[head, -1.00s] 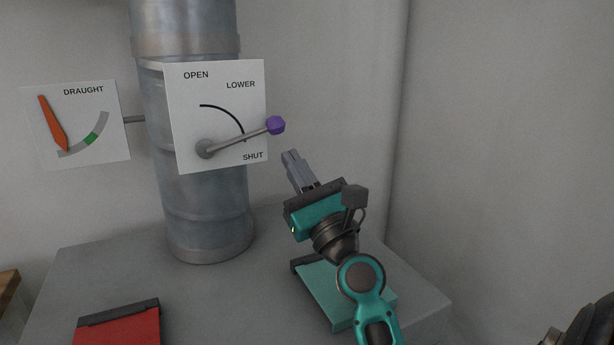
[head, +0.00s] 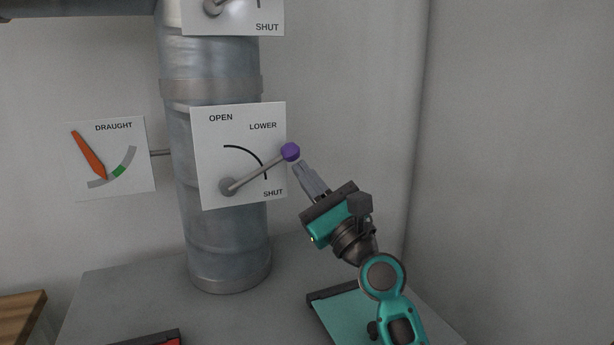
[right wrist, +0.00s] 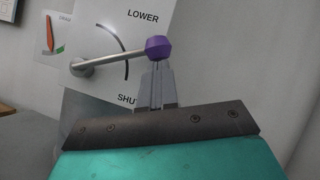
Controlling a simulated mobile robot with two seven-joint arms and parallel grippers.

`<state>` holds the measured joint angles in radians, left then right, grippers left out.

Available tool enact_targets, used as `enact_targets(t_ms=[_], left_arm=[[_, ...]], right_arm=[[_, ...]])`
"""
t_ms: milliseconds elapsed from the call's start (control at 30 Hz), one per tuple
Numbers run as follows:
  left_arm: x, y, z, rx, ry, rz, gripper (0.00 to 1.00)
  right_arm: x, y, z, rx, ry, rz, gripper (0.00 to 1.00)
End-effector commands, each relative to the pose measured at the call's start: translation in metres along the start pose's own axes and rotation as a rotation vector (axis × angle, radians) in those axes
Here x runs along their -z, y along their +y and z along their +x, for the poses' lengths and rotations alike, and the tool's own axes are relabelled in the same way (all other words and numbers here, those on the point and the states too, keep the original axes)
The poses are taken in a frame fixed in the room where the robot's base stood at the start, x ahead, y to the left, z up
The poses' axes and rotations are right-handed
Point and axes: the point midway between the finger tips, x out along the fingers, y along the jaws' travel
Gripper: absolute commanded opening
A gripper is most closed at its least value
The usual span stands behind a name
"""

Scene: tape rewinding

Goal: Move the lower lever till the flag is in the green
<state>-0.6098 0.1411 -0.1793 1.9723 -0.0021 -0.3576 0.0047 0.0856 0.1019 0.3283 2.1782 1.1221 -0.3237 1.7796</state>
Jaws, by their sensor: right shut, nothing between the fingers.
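The lower lever (head: 258,170) is a grey bar with a purple knob (head: 291,152), pivoted on a white plate (head: 211,148) marked OPEN, LOWER and SHUT. It points up and to the right, between the two marks and nearer SHUT. In the right wrist view the fingertips (right wrist: 160,66) seem to touch the knob (right wrist: 159,48) from below. My left gripper is not in view.
A metal pipe (head: 228,252) stands on a grey surface (head: 130,300) behind the plate. Another lever plate (head: 240,20) is above. A red item (head: 150,340) and a teal item (head: 345,315) lie on the surface. A wooden edge (head: 20,318) is at left.

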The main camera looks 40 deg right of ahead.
Motion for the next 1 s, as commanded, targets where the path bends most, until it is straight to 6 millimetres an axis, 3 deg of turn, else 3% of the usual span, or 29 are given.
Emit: enact_targets(t_ms=[33, 233, 1000], left_arm=[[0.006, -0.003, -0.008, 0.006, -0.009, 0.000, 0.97], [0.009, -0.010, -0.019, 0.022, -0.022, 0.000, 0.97], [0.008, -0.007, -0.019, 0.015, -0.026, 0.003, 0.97]], right_arm=[[-0.011, -0.006, 0.007, -0.028, 0.000, -0.043, 0.00], [-0.022, -0.007, 0.014, -0.103, 0.000, -0.154, 0.00], [-0.017, 0.001, 0.014, -0.122, -0.001, -0.181, 0.00]])
